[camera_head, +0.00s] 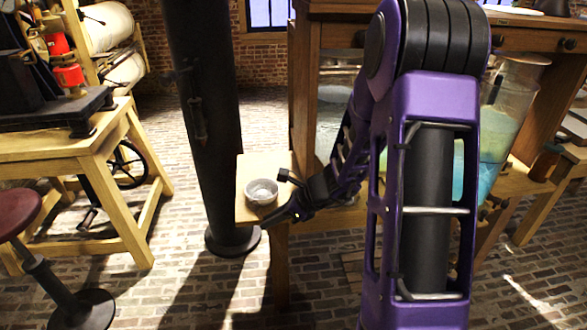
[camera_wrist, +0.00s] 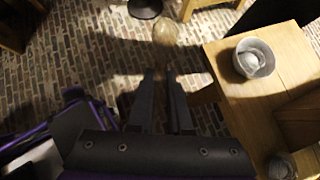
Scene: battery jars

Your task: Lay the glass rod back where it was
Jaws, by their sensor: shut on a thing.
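My gripper (camera_wrist: 161,74) is shut, its two dark fingers close together with a thin gap. A pale, see-through rounded shape (camera_wrist: 165,33) shows just beyond the fingertips, which I take to be part of the glass rod; its full length cannot be made out. In the head view my gripper (camera_head: 268,222) is low at the front edge of a small wooden table, beside a pale bowl (camera_head: 261,190). The wrist view shows this bowl (camera_wrist: 267,47) to the right of the fingers, with a rounded grey thing (camera_wrist: 248,62) inside it.
The wooden table top (camera_wrist: 246,100) lies right of the fingers. A dark column (camera_head: 205,120) stands left of the table. A large glass jar with blue-green liquid (camera_head: 490,150) stands behind my arm. Another wooden bench (camera_head: 60,145) and a stool (camera_head: 18,213) are at left.

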